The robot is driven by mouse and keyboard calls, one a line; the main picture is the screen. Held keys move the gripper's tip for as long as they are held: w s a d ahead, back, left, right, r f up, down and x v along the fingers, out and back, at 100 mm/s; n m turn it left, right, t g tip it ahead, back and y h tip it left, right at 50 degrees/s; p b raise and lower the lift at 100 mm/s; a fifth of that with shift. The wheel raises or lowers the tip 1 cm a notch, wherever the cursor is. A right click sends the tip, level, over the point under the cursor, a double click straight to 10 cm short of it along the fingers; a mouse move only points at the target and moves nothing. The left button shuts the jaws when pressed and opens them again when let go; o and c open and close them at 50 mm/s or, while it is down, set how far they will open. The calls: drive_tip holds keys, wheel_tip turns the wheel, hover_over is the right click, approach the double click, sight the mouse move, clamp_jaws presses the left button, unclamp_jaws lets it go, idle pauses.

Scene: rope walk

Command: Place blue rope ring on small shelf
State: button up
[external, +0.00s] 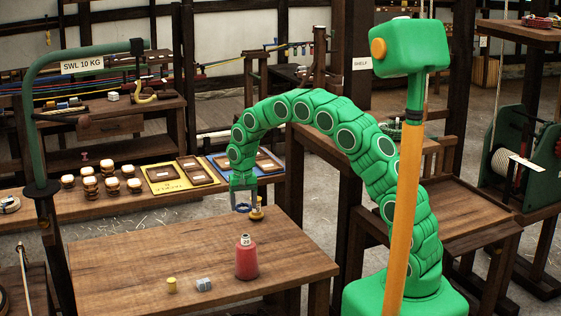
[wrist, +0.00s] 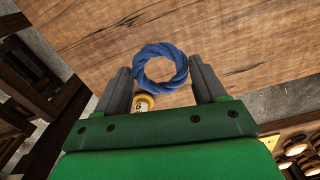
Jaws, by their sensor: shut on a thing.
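The blue rope ring (wrist: 159,48) is between the two grey fingers of my gripper (wrist: 161,72) in the wrist view, with the fingers at its left and right sides. In the external view my gripper (external: 243,199) points down above the far edge of the wooden table, and the ring (external: 242,209) shows small at its fingertips. A sign reading SHELF (external: 361,63) hangs on a dark post at the back. A wooden surface stands below it, partly hidden by my arm; I cannot tell for sure that this is the small shelf.

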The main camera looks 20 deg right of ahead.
drive_tip(key=shift+w+a+f, duration=1.85)
drive_tip(key=shift+w+f, duration=0.25)
drive_tip(key=shift+w, duration=2.1)
hover_over(220, 228)
drive_tip(key=shift+s+f, duration=0.1)
drive_tip(key=shift+f, duration=2.65)
wheel_tip(220, 228, down, 3)
drive_tip(key=shift+r, duration=0.2)
drive_tip(key=shift+c, duration=0.3)
drive_tip(key=shift+r, duration=1.45)
